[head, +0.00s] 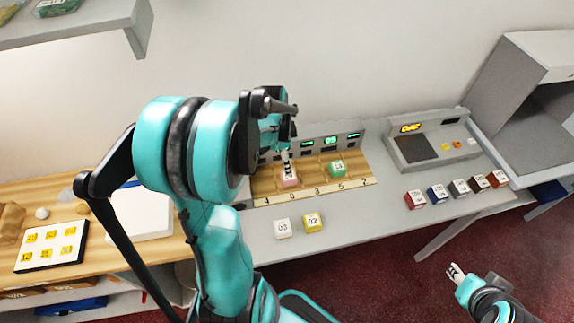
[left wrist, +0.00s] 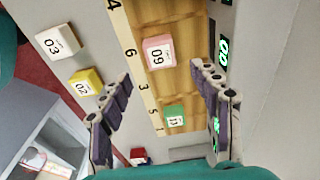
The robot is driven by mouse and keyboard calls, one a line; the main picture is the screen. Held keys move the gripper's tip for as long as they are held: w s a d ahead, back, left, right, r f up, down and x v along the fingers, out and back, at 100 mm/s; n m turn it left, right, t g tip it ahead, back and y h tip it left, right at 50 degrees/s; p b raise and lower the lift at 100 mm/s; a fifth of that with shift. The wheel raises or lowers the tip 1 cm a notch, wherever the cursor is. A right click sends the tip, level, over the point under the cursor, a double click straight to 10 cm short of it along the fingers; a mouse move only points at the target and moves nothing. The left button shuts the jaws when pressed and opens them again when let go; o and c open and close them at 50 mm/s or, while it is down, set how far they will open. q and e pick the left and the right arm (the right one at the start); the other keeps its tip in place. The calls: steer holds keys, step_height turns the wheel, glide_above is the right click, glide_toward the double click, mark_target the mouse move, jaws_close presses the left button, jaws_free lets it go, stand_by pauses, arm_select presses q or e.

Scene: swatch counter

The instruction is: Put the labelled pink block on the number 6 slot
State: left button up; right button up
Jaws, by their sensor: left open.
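The pink block (head: 289,181) sits on the wooden slotted board (head: 262,187), in the slot beside the printed 6. Its label reads like 09 in the left wrist view (left wrist: 159,51). My left gripper (head: 286,156) is over the pink block in the head view and partly covers it. In the left wrist view my left gripper's fingers (left wrist: 160,72) are spread wide with nothing between them, and the block lies beyond the tips. My right gripper (head: 455,270) is empty at the lower right, away from the counter; its finger gap is too small to judge.
A green block (head: 337,168) stands in the slot by the 5. White (head: 283,229) and yellow (head: 312,222) blocks stand on the counter in front. Several dark and red blocks (head: 438,194) line the right edge, below a grey console (head: 432,140). Lit displays (head: 330,140) back the board.

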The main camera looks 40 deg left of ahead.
arm_select(q)
steer(key=s+d+r+n+t, duration=0.3)
steer(key=d+r+n, duration=0.1)
steer(key=d, duration=0.5)
steer(key=s+d+r+n+t, duration=0.3)
steer(key=d+r, duration=0.4)
steer(key=d, duration=0.3)
steer(key=shift+s+n+y, duration=0.3)
steer(key=shift+n+y, duration=0.1)
steer(key=shift+f, duration=0.1)
